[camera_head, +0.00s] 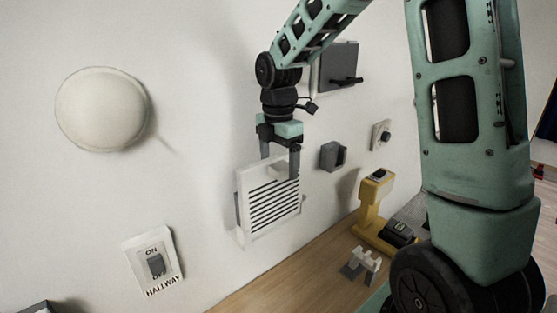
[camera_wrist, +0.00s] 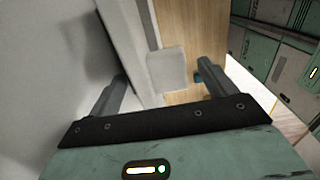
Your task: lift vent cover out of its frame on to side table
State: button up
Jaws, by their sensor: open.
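The vent cover (camera_head: 273,205) is a white slatted panel standing upright at the wall, with a small white tab (camera_head: 279,168) projecting near its top. Grey parts of its frame show at its left edge. My gripper (camera_head: 279,168) points down at the top of the cover, with its fingers apart. In the wrist view, the white tab (camera_wrist: 166,68) lies between my open fingers (camera_wrist: 164,88), with a gap to each finger. The wooden side table (camera_head: 290,270) is below the cover and also shows in the wrist view (camera_wrist: 200,30).
A hallway switch (camera_head: 154,264), a round white dome (camera_head: 101,109), a grey box (camera_head: 333,156) and a dark grey panel (camera_head: 336,66) are on the wall. The table's near-left part is clear.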

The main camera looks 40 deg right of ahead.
jog(key=shift+f, duration=0.4)
jog(key=c, duration=1.2)
jog(key=shift+o, duration=0.2)
jog(key=shift+r+p, duration=2.8)
jog(key=shift+r, duration=0.35)
notch_tip(320, 180, up, 4)
jog(key=p, duration=0.4)
